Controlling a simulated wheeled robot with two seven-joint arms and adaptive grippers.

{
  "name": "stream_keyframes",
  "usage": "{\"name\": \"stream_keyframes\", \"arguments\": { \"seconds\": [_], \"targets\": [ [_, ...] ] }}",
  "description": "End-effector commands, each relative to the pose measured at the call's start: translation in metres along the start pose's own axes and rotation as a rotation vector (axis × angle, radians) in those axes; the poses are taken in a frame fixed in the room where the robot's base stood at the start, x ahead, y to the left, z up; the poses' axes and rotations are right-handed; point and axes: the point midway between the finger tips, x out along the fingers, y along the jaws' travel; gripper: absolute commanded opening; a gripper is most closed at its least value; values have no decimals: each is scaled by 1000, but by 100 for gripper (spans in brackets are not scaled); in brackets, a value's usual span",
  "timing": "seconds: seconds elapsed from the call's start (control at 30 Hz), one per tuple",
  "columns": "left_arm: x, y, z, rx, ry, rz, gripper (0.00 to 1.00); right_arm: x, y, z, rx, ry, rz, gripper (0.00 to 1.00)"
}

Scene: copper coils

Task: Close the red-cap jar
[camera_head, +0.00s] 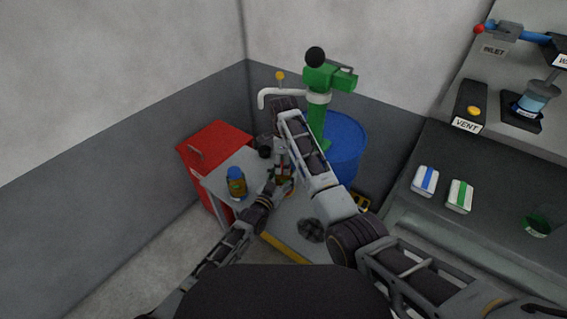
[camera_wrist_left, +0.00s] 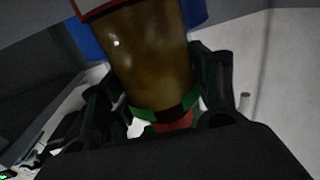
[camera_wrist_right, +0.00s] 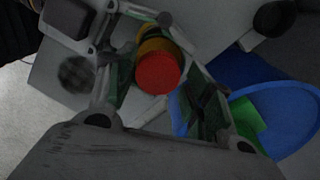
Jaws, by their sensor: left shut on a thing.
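The amber jar (camera_wrist_left: 148,60) fills the middle of the left wrist view, between the fingers of my left gripper (camera_wrist_left: 160,95), which is shut on it. In the head view the jar (camera_head: 286,185) is mostly hidden by my grippers above the small table. The red cap (camera_wrist_right: 157,73) shows in the right wrist view at the jar's end; I cannot tell how firmly it sits. My right gripper (camera_wrist_right: 155,85) is open above the jar, with a finger on each side of the cap and gaps to it. In the head view my right gripper (camera_head: 281,158) comes down from above.
A blue-capped jar (camera_head: 236,185) stands on the grey table (camera_head: 285,222) left of my grippers. A dark round item (camera_head: 312,230) lies toward its right front. A red cabinet (camera_head: 213,145), blue drum (camera_head: 345,140) and green pump (camera_head: 318,120) stand behind.

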Motion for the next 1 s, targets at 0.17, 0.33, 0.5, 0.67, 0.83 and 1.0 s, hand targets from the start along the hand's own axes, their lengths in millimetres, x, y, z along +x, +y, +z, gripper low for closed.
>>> {"name": "stream_keyframes", "arguments": {
  "seconds": [0.17, 0.33, 0.5, 0.67, 0.83, 1.0],
  "targets": [
    [0, 0, 2, -1, -3, 0, 0, 1, 1, 0, -1, 1, 2, 64],
    [0, 0, 1, -1, -3, 0, 0, 1, 1, 0, -1, 1, 4, 64],
    [0, 0, 1, -1, -3, -1, 0, -5, 1, 0, -1, 1, 3, 64],
    [0, -1, 1, -1, -2, -1, 0, -18, 1, 0, -1, 0, 2, 64],
    [0, -1, 1, -1, -2, -1, 0, -34, 0, 0, -1, 0, 3, 64],
    [0, -1, 1, -1, -2, -1, 0, -42, 1, 0, -2, 2, 5, 64]
  ]
}}
